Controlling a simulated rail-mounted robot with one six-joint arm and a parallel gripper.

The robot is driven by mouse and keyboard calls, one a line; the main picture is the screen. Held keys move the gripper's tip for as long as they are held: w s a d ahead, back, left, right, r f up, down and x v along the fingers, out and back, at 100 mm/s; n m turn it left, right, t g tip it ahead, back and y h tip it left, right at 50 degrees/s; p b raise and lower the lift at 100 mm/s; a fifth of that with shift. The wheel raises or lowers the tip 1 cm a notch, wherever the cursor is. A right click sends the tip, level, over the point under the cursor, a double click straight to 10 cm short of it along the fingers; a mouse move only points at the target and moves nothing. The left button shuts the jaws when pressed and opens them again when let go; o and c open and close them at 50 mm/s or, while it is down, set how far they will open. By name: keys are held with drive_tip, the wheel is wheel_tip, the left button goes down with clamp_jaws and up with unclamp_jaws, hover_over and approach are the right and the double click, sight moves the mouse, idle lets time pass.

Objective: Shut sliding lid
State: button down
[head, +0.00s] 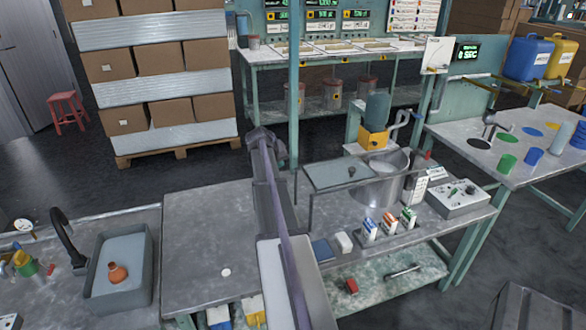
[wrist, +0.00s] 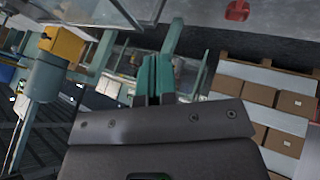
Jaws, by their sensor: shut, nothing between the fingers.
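The sliding lid (head: 330,178) is a flat, glassy plate with a small dark knob (head: 351,171). In the head view it lies to the left over a round metal vessel (head: 382,192), part of whose mouth shows uncovered at the right. My gripper (head: 281,161) is at the far end of my arm, left of the lid and apart from the knob; its fingertips are hard to make out there. In the wrist view my gripper (wrist: 154,75) shows two teal fingers close together, shut and empty. A pale, glassy panel edge crosses the top left there; I cannot tell if it is the lid.
An orange block with a grey-green cylinder (head: 375,122) stands behind the vessel. Small cartons (head: 388,224) stand in front, a control box (head: 458,198) to the right. A thin teal post (head: 294,90) rises behind my gripper. The bench left of my arm (head: 205,235) is mostly clear.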

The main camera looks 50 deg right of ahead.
drive_tip(key=b+x, duration=0.2)
drive_tip(key=x, duration=0.1)
drive_tip(key=s+d+b+x, duration=0.1)
drive_tip(key=b+x, duration=0.1)
drive_tip(key=x, duration=0.2)
drive_tip(key=r+b+x, duration=0.1)
drive_tip(key=b+x, duration=0.2)
drive_tip(key=x, duration=0.1)
drive_tip(key=shift+s+d, duration=0.3)
drive_tip(key=shift+s, duration=0.05)
drive_tip(key=shift+s+d, duration=0.25)
drive_tip(key=shift+d, duration=0.15)
drive_tip(key=shift+d, duration=0.1)
